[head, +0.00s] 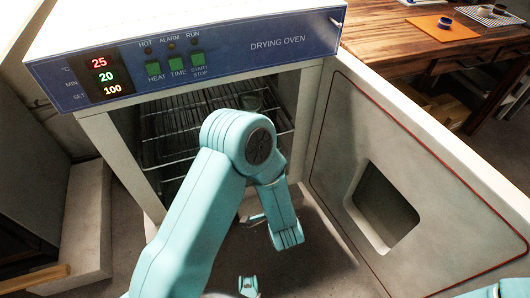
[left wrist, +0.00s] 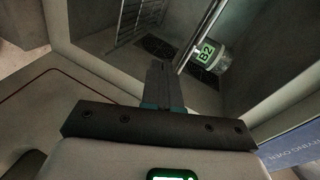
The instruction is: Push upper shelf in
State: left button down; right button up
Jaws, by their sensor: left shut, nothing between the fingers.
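The drying oven (head: 190,60) stands open in the head view. Its upper wire shelf (head: 180,125) shows inside, partly hidden behind my left arm. In the left wrist view, a container labelled B2 (left wrist: 208,56) is beside a metal shelf rail (left wrist: 203,32). My left gripper (left wrist: 157,68) is shut and empty, its fingers pointing towards the oven interior near the rail. I cannot tell whether they touch it.
The oven door (head: 400,170), with a square window, stands wide open on the right. A wooden table (head: 430,45) with an orange mat (head: 430,24) is behind it. Pale blocks (head: 85,215) and a dark cabinet are at the left. The floor in front is mostly clear.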

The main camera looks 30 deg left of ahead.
pick_arm(q)
jog(key=d+r+m+t+y+b, duration=0.1)
jog(key=d+r+y+b, duration=0.1)
jog(key=d+y+b, duration=0.25)
jog(key=b+x, duration=0.5)
jog(key=x, duration=0.8)
jog(key=shift+w+d+h, duration=0.3)
jog(key=shift+w+h, duration=0.05)
jog(key=shift+w, duration=0.05)
pick_arm(e)
jog(key=w+d+f+t, duration=0.1)
jog(key=w+f, duration=0.3)
jog(key=f, duration=0.7)
jog(key=shift+w+d+f+t, duration=0.25)
jog(key=shift+w+d+t, duration=0.1)
jog(key=shift+t, duration=0.15)
